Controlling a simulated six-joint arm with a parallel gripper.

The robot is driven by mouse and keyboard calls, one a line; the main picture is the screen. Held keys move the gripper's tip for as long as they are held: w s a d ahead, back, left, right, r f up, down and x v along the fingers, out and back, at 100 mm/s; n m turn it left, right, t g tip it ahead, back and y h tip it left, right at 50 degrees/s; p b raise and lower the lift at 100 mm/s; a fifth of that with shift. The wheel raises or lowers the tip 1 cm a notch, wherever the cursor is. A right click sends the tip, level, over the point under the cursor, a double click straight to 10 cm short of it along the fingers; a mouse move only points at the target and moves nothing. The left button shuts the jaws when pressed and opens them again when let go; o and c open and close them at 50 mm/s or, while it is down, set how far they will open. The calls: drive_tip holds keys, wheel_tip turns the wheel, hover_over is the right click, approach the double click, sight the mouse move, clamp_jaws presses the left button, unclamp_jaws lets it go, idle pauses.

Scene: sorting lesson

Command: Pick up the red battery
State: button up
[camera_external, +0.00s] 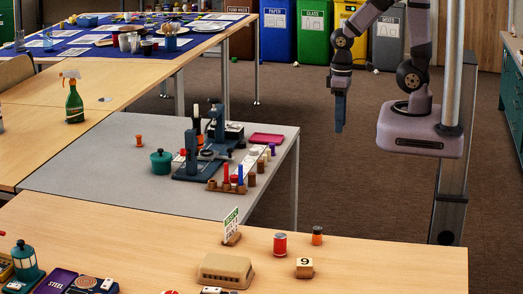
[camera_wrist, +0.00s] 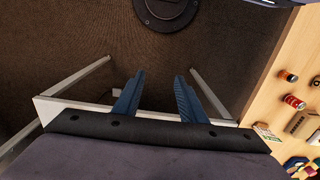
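A red cylinder (camera_external: 280,245) with pale ends stands upright on the front wooden table; it looks like a can or the red battery, but no label is readable. It also shows in the wrist view (camera_wrist: 294,102) at the right. My gripper (camera_external: 339,130) hangs pointing down over the floor, beyond the tables and well away from the red cylinder. In the wrist view its two blue fingers (camera_wrist: 157,79) are apart with nothing between them, only brown floor behind.
An orange cylinder with dark ends (camera_external: 317,236) stands right of the red one. A block marked 9 (camera_external: 304,268), a beige ridged box (camera_external: 226,271) and a small sign (camera_external: 231,226) are close by. The grey table (camera_external: 90,180) holds equipment. The front table's right end is clear.

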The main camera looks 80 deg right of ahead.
idle(0.4)
drive_tip(key=shift+o, duration=1.1)
drive_tip(key=shift+r, duration=0.1)
